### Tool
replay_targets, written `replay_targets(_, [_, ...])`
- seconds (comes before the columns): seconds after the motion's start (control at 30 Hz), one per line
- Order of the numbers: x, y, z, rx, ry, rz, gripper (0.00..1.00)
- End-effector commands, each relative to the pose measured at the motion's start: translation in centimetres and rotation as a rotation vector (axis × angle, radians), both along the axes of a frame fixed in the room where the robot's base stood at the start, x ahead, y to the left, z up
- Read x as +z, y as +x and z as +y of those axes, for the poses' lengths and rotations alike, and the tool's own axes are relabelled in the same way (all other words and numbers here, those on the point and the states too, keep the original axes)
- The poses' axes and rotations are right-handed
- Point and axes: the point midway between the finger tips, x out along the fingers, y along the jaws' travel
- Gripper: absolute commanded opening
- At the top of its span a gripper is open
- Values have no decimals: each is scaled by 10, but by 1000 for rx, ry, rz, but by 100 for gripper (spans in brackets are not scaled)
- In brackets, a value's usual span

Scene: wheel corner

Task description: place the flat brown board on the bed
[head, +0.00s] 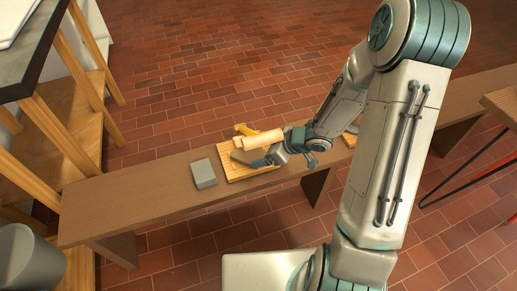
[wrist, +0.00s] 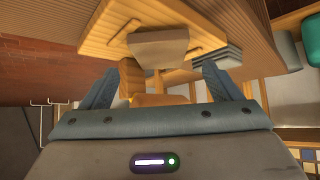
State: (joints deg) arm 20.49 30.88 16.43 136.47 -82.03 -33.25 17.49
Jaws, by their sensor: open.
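A flat grey-brown piece, probably the board (wrist: 158,46), shows just beyond my fingertips in the wrist view. In the head view it seems to be the piece (head: 242,157) at the left of my gripper (head: 262,161). It lies over or on a light wooden slatted slab (head: 232,174), probably the bed, which shows in the wrist view (wrist: 105,35) too. Whether the board rests flat on the slab is hard to tell. My gripper also shows in the wrist view (wrist: 161,82), its fingers apart and not closed on the board.
A tan cylinder (head: 262,140) and a yellow piece (head: 244,130) lie behind my gripper. A grey block (head: 203,174) sits left of the slab. The long brown bench (head: 130,201) is clear at its left end. Wooden shelving (head: 75,125) stands at left.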

Motion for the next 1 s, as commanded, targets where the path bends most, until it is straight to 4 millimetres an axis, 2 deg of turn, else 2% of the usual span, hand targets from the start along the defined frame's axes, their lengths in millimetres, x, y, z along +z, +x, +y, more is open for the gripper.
replay_targets(0.03, [15, -3, -8, -3, -2, -1, 84])
replay_targets(0.3, [50, -21, -39, -1, -1, -1, 84])
replay_targets(0.5, [60, -28, -51, -1, 0, 1, 84])
replay_targets(0.63, [65, -23, -59, -35, -42, -15, 84])
replay_targets(0.77, [80, -3, -84, -171, -189, -54, 84])
replay_targets(0.83, [95, 6, -105, -288, -292, -71, 84])
replay_targets(0.93, [123, 6, -133, -465, -421, -68, 84])
replay_targets(1.0, [142, -2, -148, -587, -486, -43, 84])
